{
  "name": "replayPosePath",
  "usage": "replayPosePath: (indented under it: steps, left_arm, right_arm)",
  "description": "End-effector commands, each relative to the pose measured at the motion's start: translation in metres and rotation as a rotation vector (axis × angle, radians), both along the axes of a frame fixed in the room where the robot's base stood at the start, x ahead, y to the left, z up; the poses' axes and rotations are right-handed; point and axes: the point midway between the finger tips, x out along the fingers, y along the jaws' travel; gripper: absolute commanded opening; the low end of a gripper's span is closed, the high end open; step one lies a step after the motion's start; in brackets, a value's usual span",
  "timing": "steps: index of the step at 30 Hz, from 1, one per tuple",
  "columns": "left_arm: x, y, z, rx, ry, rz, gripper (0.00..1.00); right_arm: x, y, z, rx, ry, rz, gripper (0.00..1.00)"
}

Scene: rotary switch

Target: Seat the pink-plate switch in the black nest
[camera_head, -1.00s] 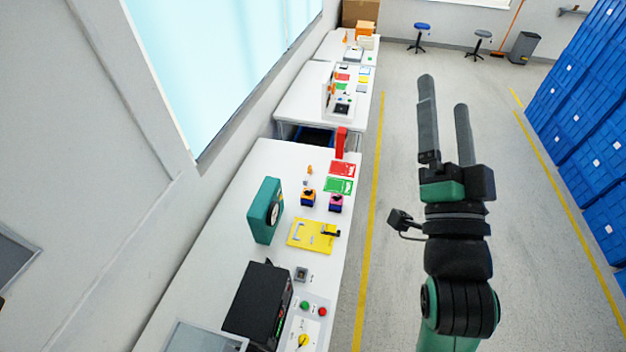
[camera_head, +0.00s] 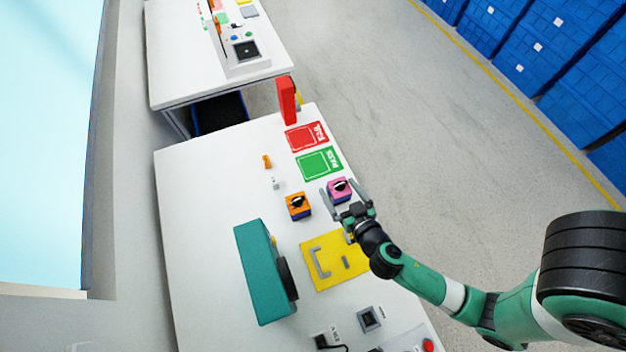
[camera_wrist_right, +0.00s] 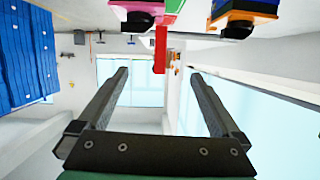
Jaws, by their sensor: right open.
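The pink-plate switch (camera_head: 340,189), a blue body with a pink top and dark knob, stands on the white table near its right edge. My right gripper (camera_head: 344,194) is open and empty, its fingers pointing toward that switch and overlapping it in the head view. In the right wrist view the switch (camera_wrist_right: 138,8) shows at the top edge, outside the space between the open fingers (camera_wrist_right: 158,73). A small grey-framed block with a dark middle (camera_head: 369,319), perhaps the black nest, sits near the front of the table. My left gripper is not in view.
An orange-plate switch (camera_head: 298,206) stands just left of the pink one. A teal box (camera_head: 262,272) stands left. Green (camera_head: 319,163) and red (camera_head: 307,137) mats lie behind.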

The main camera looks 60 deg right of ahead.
Motion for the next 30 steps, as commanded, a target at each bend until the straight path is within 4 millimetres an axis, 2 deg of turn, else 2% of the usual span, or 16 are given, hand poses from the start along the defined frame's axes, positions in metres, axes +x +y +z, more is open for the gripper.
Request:
replayPosePath:
  steps: [1,3,6,13,21,30]
  left_arm:
    - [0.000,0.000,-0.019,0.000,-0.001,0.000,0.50]
    - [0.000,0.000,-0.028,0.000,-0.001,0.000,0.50]
    - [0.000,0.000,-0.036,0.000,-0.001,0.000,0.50]
    - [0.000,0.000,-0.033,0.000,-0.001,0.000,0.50]
    - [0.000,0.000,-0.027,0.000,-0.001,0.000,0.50]
    - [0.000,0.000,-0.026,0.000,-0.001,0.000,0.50]
  right_arm:
    - [-0.014,-0.001,-0.029,0.001,0.034,-0.004,1.00]
    - [-0.026,-0.001,-0.046,0.002,0.062,-0.005,1.00]
    - [-0.034,-0.001,-0.059,0.004,0.079,-0.009,1.00]
    - [-0.029,-0.005,-0.058,0.004,0.077,-0.013,1.00]
    - [0.007,-0.034,-0.076,0.005,0.075,-0.014,1.00]
    - [0.020,-0.044,-0.083,0.003,0.075,-0.011,1.00]
